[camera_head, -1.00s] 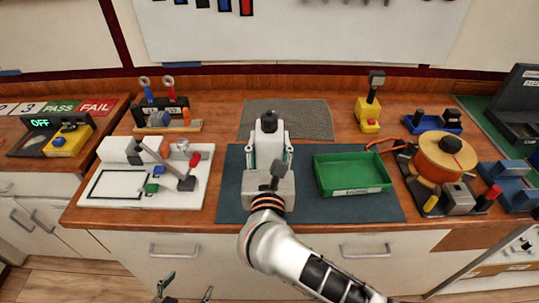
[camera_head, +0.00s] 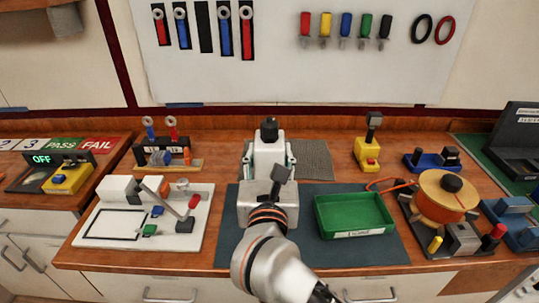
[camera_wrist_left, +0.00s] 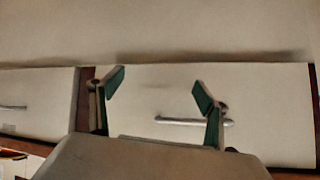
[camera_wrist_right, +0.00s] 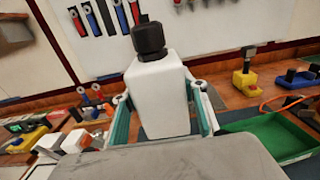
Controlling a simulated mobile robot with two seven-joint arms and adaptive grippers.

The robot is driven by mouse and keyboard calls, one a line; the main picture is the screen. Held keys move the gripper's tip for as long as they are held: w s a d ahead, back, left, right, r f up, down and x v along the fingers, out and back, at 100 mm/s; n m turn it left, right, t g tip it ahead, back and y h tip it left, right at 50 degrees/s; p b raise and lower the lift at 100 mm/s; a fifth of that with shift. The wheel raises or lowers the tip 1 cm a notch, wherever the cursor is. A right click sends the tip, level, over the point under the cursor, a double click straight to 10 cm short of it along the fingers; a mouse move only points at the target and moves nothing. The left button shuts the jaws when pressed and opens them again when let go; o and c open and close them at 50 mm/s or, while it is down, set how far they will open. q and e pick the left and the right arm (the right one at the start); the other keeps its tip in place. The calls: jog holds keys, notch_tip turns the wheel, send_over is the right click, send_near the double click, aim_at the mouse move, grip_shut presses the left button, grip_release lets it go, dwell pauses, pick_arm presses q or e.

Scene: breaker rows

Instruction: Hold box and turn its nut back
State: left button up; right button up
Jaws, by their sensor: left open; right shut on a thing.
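A white box (camera_head: 269,154) with a black nut (camera_head: 269,130) on its top stands upright over the dark mat. My right gripper (camera_head: 270,165) is shut on it from the front, one green-padded finger on each side. In the right wrist view the box (camera_wrist_right: 158,95) fills the space between the fingers, with the ribbed black nut (camera_wrist_right: 149,40) upright above it. I cannot tell whether its base touches the mat. My left gripper (camera_wrist_left: 158,95) is open and empty in the left wrist view, in front of a white drawer front, away from the box. The head view does not show it.
A green tray (camera_head: 354,231) stands right of the box, with an orange spool (camera_head: 441,198) beyond it. A white fixture board (camera_head: 105,233) lies at left. A grey textured pad (camera_head: 314,160) is behind the box. The dark mat (camera_head: 228,240) has bare room left of my right gripper.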

aim_at(269, 167)
jog(key=shift+f, duration=0.3)
jog(key=shift+f+b, duration=0.45)
jog(key=shift+b, duration=0.2)
jog(key=shift+f, duration=0.3)
jog(key=shift+f+b, duration=0.35)
jog(key=shift+b, duration=0.1)
jog(key=shift+f, duration=0.25)
jog(key=shift+f+b, duration=1.75)
jog(key=shift+f, duration=0.15)
jog(key=shift+f+b, duration=3.7)
jog(key=shift+f, duration=1.25)
jog(key=shift+f+b, duration=0.5)
jog(key=shift+f, duration=0.2)
pick_arm(q)
notch_tip(269, 167, down, 12)
jog(key=d, duration=0.1)
jog(key=shift+w+r+m+b, duration=0.15)
jog(key=shift+w+m+b, duration=0.05)
jog(key=shift+m+b, duration=0.25)
pick_arm(e)
jog(key=shift+f, duration=0.6)
